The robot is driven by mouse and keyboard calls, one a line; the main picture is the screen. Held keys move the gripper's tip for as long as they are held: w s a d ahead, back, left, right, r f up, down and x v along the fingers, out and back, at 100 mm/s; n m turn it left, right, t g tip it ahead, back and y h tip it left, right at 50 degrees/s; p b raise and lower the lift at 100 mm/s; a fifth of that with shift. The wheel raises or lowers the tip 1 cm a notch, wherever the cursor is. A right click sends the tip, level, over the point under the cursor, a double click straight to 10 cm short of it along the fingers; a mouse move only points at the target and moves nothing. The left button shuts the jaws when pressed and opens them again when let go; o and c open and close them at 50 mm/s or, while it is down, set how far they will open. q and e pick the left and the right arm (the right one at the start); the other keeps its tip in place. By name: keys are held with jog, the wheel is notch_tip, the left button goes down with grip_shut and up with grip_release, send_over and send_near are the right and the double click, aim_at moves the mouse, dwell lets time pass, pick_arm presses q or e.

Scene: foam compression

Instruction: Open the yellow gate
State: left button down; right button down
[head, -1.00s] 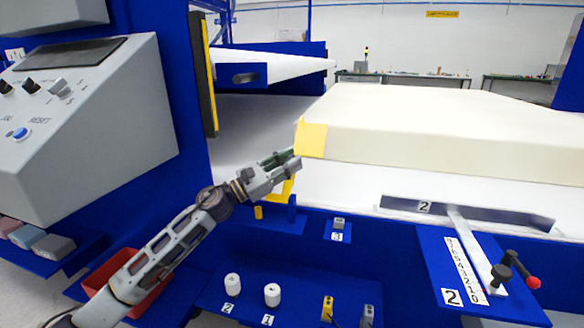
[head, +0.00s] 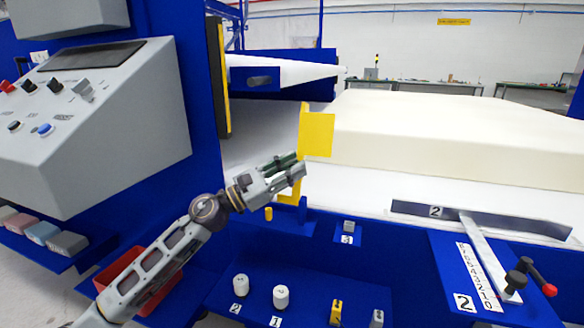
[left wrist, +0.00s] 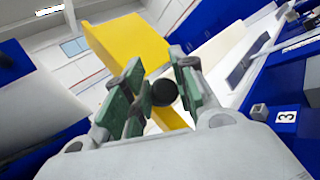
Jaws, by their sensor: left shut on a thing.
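The yellow gate (head: 317,134) stands at the left front end of the cream foam block (head: 440,125), by the blue machine frame. Its lower yellow part (head: 292,190) reaches down to the frame's front edge. My left gripper (head: 298,166) is at the gate, its green-padded fingers shut on the gate's dark round knob. In the left wrist view the knob (left wrist: 164,93) sits between the fingers (left wrist: 155,93), with the yellow gate plate (left wrist: 130,48) behind and above. The fingers hide part of the gate's middle. My right gripper is not in view.
A grey control panel (head: 95,120) stands at the left, over a red bin (head: 135,280). White spools (head: 281,297) sit on the lower blue shelf. A numbered scale (head: 480,275) with a red-knobbed lever (head: 549,290) is at the right.

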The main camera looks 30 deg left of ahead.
pick_arm(q)
jog(key=shift+d+f, duration=0.25)
jog(key=shift+f, duration=0.65)
jog(key=c, duration=1.3)
grip_release()
jog(key=shift+o, duration=0.6)
jog(key=shift+w, duration=0.15)
jog(key=shift+a, duration=0.1)
jog(key=shift+r, duration=0.15)
jog(key=shift+s, duration=0.25)
jog(key=v, duration=1.2)
jog(key=shift+w+a, duration=0.2)
